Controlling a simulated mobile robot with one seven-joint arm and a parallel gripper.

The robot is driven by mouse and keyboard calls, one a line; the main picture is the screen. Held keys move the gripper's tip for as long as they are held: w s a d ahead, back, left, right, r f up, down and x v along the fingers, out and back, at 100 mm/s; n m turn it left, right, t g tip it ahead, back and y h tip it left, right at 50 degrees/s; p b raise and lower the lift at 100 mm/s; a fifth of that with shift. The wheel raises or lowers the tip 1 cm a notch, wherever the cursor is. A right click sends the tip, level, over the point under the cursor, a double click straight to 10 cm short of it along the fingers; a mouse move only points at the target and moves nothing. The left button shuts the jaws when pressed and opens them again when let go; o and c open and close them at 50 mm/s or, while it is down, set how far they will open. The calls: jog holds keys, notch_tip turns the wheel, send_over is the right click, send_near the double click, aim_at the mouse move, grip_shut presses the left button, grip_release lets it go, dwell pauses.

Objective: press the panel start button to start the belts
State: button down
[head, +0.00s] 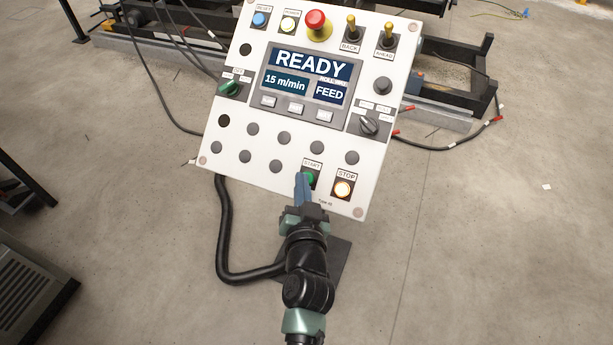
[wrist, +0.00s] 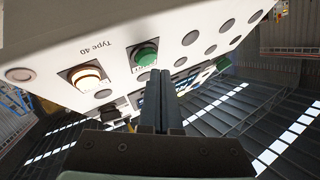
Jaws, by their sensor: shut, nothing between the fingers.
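The white control panel (head: 237,130) stands tilted in the middle of the head view, its screen (head: 312,72) reading READY, 15 m/min and FEED. The green start button (head: 310,177) is at its lower edge under a START label. It also shows in the wrist view (wrist: 146,54), unlit. The stop button (head: 343,188) beside it glows amber, also in the wrist view (wrist: 88,78). My gripper (head: 302,176) is shut and empty, its blue-grey fingertips overlapping the start button's left side in the head view. In the wrist view the fingertips (wrist: 158,76) lie just below the button; contact cannot be told.
A red emergency button (head: 316,20), yellow-tipped toggles (head: 388,38) and a green selector (head: 230,88) sit higher on the panel. A black cable (head: 225,230) hangs from the panel to the floor. Machine frames (head: 450,75) stand behind.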

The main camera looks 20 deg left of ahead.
jog(key=shift+w+f+b, duration=0.3)
jog(key=shift+b, duration=0.15)
jog(key=shift+w+f+b, duration=0.25)
jog(key=shift+f+b, duration=0.1)
jog(key=shift+b, duration=0.1)
dwell(0.7)
jog(key=shift+r, duration=0.1)
jog(key=shift+s+r+p, duration=0.55)
jog(key=shift+p, duration=0.1)
jog(key=shift+r, duration=0.1)
jog(key=shift+s+r+p, duration=1.6)
jog(key=shift+r+p, duration=0.25)
jog(key=shift+p, duration=0.1)
